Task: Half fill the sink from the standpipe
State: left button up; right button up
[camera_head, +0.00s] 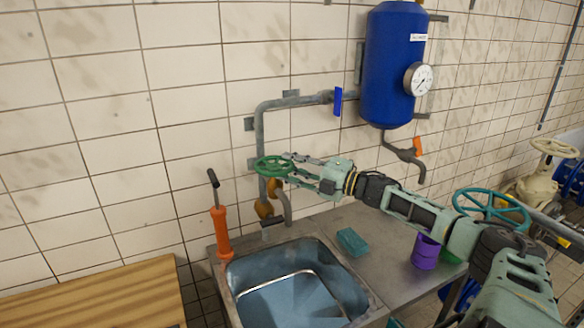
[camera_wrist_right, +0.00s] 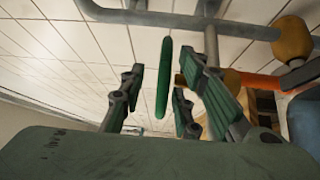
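The standpipe (camera_head: 261,140) is a grey pipe on the tiled wall, with a brass valve body and a short spout (camera_head: 288,208) over the sink's back edge. No stream shows at the spout. My right gripper (camera_head: 290,168) is at the wheel's right side. In the right wrist view the wheel rim (camera_wrist_right: 163,78) stands edge-on between the open fingers (camera_wrist_right: 158,95), with gaps on both sides. My left gripper is out of view.
An orange-handled pump tool (camera_head: 221,232) stands at the sink's left corner. A teal sponge (camera_head: 351,241) and purple cup (camera_head: 425,251) are on the drainboard. A blue tank (camera_head: 392,65) with a gauge hangs above. A blue lever (camera_head: 338,101) sits on the pipe. A wooden bench (camera_head: 95,295) is left.

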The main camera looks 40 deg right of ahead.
jog(key=shift+s+f, duration=0.1)
jog(key=shift+f, duration=0.1)
jog(key=v, duration=1.1)
jog(key=shift+s+d, duration=0.15)
jog(key=shift+s, duration=0.25)
jog(key=shift+w, duration=0.1)
dwell(0.4)
